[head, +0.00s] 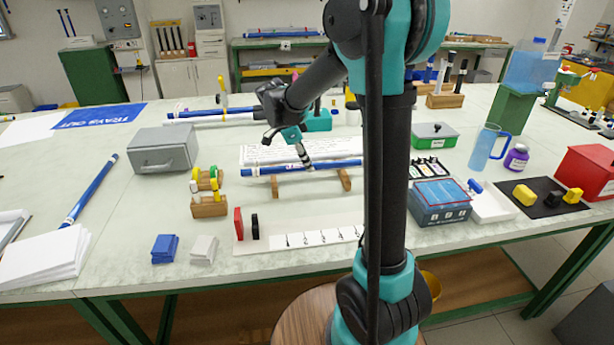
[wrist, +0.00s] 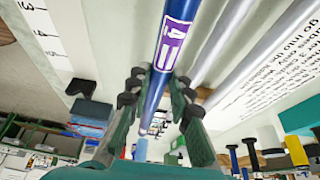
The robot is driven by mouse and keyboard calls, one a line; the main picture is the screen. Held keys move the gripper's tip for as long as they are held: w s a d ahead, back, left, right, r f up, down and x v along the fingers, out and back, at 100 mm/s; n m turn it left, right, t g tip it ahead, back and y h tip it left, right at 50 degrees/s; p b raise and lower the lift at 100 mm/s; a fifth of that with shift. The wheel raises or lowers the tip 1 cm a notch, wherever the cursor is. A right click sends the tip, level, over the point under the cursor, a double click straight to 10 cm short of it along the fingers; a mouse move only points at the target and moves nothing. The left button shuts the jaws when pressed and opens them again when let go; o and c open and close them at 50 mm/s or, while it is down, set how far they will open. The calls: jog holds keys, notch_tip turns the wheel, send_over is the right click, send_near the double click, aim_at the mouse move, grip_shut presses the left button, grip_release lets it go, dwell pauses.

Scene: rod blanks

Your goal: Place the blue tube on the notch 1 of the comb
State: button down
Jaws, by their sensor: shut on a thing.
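The blue tube (head: 318,167) lies level across two wooden supports (head: 345,179) near the middle of the table. My gripper (head: 305,160) reaches down to it from above and is shut on it. In the wrist view the fingers (wrist: 150,90) are on either side of the blue tube (wrist: 180,10), close to its purple label marked 4. A white strip with numerals (head: 318,238), in a pale tray in front of the tube, appears to be the comb. It partly shows in the wrist view (wrist: 42,30). Its right end is hidden behind my arm, and I cannot make out its notches.
A red plate (head: 239,223) and a black piece (head: 255,227) stand at the tray's left end. A printed sheet (head: 260,154) lies behind the tube. Pale rods (wrist: 245,55) run beside the tube in the wrist view. A blue-grey box (head: 440,203) stands right of my arm.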

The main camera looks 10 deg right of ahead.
jog(key=shift+f, duration=2.65)
jog(key=c, duration=1.4)
grip_release()
jog(key=shift+f, duration=0.15)
jog(key=shift+o, duration=0.2)
jog(key=v, duration=1.2)
jog(key=shift+s, duration=0.1)
